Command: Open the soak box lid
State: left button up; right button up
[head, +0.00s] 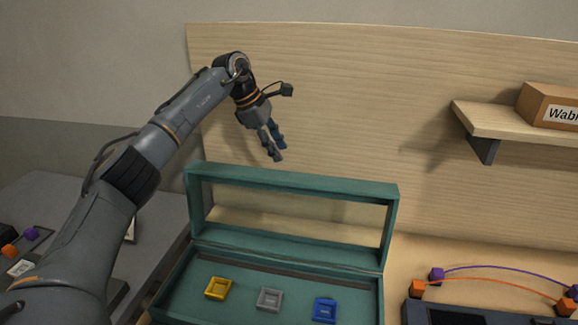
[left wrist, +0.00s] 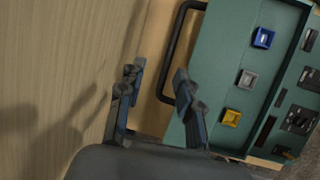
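The soak box (head: 170,300) is teal and stands on the bench at the lower middle of the head view. Its lid (head: 292,178), a teal frame with a see-through middle, stands raised, roughly upright, at the box's back edge. My left gripper (head: 280,155) hangs above the lid's top edge, apart from it, fingers pointing down. In the left wrist view its fingers (left wrist: 157,85) are apart with nothing between them. A dark curved handle (left wrist: 172,55) shows there beside the teal box (left wrist: 205,75). My right gripper is not in view.
Yellow (head: 218,288), grey (head: 269,299) and blue (head: 325,310) square pieces sit in the box. A dark console (head: 480,310) with orange and purple cables stands to the right. A shelf (head: 510,120) with a cardboard box (head: 550,105) is on the wooden back panel (head: 370,80).

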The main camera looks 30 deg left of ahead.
pick_arm(q)
jog(key=v, duration=0.2)
jog(key=s+v, duration=0.1)
jog(key=v, duration=0.2)
jog(key=shift+s+d+r, duration=0.1)
jog(key=shift+s+r, duration=0.05)
jog(key=shift+r, duration=0.05)
